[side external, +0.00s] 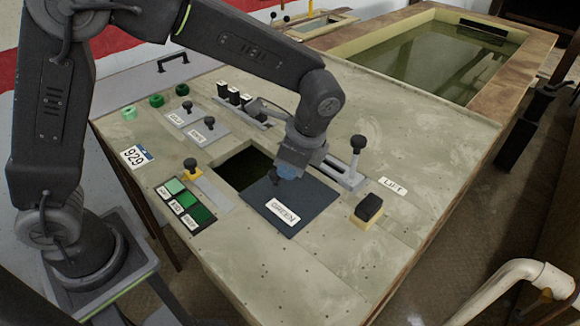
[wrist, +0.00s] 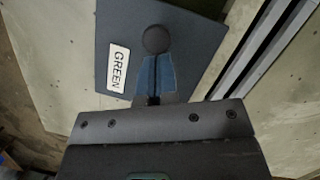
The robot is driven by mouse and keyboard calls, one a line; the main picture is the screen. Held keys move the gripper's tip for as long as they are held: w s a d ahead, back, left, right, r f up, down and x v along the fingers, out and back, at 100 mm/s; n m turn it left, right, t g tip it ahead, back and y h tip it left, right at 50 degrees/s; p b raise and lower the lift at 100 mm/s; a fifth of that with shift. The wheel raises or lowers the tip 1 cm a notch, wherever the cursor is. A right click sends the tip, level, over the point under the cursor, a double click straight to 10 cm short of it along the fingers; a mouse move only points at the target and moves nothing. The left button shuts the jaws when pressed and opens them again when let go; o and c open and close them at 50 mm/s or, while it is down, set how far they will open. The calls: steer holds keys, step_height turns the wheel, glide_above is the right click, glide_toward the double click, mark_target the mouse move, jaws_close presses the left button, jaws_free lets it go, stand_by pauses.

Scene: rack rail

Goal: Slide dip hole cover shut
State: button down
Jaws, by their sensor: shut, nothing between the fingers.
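The dip hole (side external: 240,164) is a dark square opening in the worktop, and it is partly uncovered. Its cover (side external: 313,198) is a flat dark blue-grey plate with a white GREEN label, lying to the right and front of the opening. The plate also shows in the wrist view (wrist: 195,40). A round dark knob (wrist: 156,39) stands on the cover. My gripper (side external: 287,174) is low over the cover's back part. In the wrist view its blue fingers (wrist: 155,72) are shut with nothing between them, their tips close beside the knob. Whether they touch it I cannot tell.
A LIFT lever (side external: 357,150) on a slotted rail stands right of the cover. A black block (side external: 369,207) sits further front. Green swatches (side external: 185,205) and a knobbed slider (side external: 191,166) lie left of the hole. A liquid tank (side external: 440,55) is behind.

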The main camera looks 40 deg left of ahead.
steer(key=a, duration=1.3)
steer(key=shift+a+f, duration=0.15)
steer(key=shift+a, duration=0.2)
steer(key=shift+s, duration=0.1)
steer(key=w+d+r, duration=0.4)
steer(key=d+r, duration=0.6)
steer(key=d, duration=0.1)
steer(key=x, duration=1)
steer(key=shift+s, duration=0.25)
steer(key=shift+s+a+f, duration=0.1)
steer(key=shift+s+a, duration=0.3)
steer(key=shift+a, duration=0.45)
steer(key=shift+s+a+f, duration=0.1)
steer(key=shift+s+a, duration=0.3)
steer(key=shift+a, duration=0.45)
